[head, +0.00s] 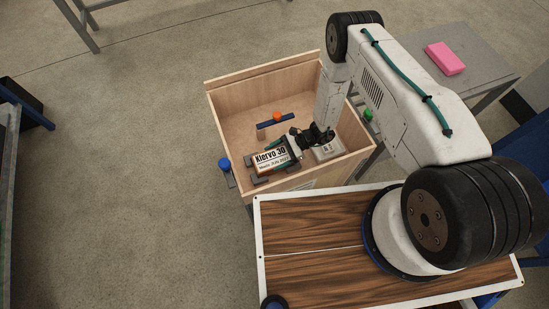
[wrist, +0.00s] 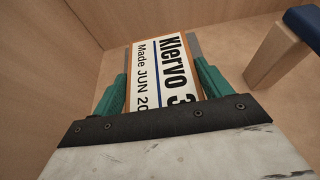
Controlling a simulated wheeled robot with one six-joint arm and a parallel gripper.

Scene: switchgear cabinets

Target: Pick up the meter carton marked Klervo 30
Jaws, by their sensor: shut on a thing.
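The meter carton (head: 270,163) has a white label reading "Klervo 30" and "Made JUN 20.." and brown edges. It is inside the wooden box (head: 232,110), near its front left corner. My gripper (head: 277,156) reaches down into the box. In the wrist view its green fingers (wrist: 162,82) are shut on the carton (wrist: 150,65), one on each side. The label faces up towards the camera, and its right end is hidden behind my gripper. I cannot tell whether the carton touches the box floor.
A pale item (head: 328,151) lies right of my gripper. The box walls stand close around my gripper. A pink block (head: 444,58) rests on a grey table (head: 481,72). Open floor lies left.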

